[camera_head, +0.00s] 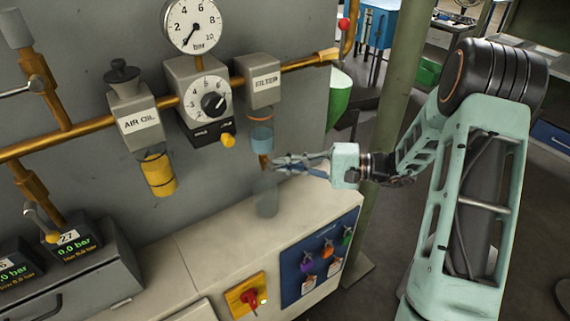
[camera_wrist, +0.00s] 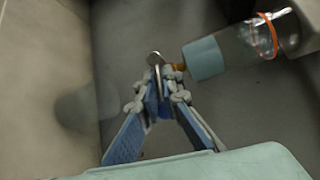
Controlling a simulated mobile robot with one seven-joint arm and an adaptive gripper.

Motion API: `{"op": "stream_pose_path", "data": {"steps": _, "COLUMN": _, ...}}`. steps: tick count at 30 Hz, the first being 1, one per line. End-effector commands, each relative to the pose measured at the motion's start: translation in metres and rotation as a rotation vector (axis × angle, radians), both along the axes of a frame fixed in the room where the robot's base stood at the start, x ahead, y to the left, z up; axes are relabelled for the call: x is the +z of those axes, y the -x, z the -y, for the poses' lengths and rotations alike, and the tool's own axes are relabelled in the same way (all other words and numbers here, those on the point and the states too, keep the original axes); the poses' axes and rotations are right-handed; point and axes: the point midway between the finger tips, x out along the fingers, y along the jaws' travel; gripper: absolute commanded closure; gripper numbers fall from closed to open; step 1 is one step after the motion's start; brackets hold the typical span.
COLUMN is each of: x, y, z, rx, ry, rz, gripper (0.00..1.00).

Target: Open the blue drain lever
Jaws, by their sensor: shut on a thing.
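The filter unit (camera_head: 262,83) hangs on the brass pipe, with a clear bowl (camera_head: 262,133) that has a blue lower end. In the wrist view this blue end (camera_wrist: 203,57) carries a small brass drain fitting (camera_wrist: 178,68). A small lever with a pale metal end (camera_wrist: 154,58) shows beside the fitting, at my fingertips. My gripper (camera_head: 275,162) is just below the bowl. In the wrist view its blue-padded fingers (camera_wrist: 158,88) are closed together on the lever. They hide most of it, so its blue colour and exact angle cannot be told.
An air oil unit (camera_head: 139,120), a regulator with a dial (camera_head: 207,98) and a pressure gauge (camera_head: 193,25) stand left on the wall.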

Motion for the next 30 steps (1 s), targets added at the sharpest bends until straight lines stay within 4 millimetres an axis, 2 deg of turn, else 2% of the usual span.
{"op": "stream_pose_path", "data": {"steps": 12, "x": -0.016, "y": -0.003, "z": 0.002, "rx": -0.013, "ry": -0.264, "rz": -0.173, "gripper": 1.0}}
{"op": "stream_pose_path", "data": {"steps": 30, "x": -0.029, "y": 0.004, "z": -0.009, "rx": -0.014, "ry": -0.738, "rz": -0.498, "gripper": 1.0}}
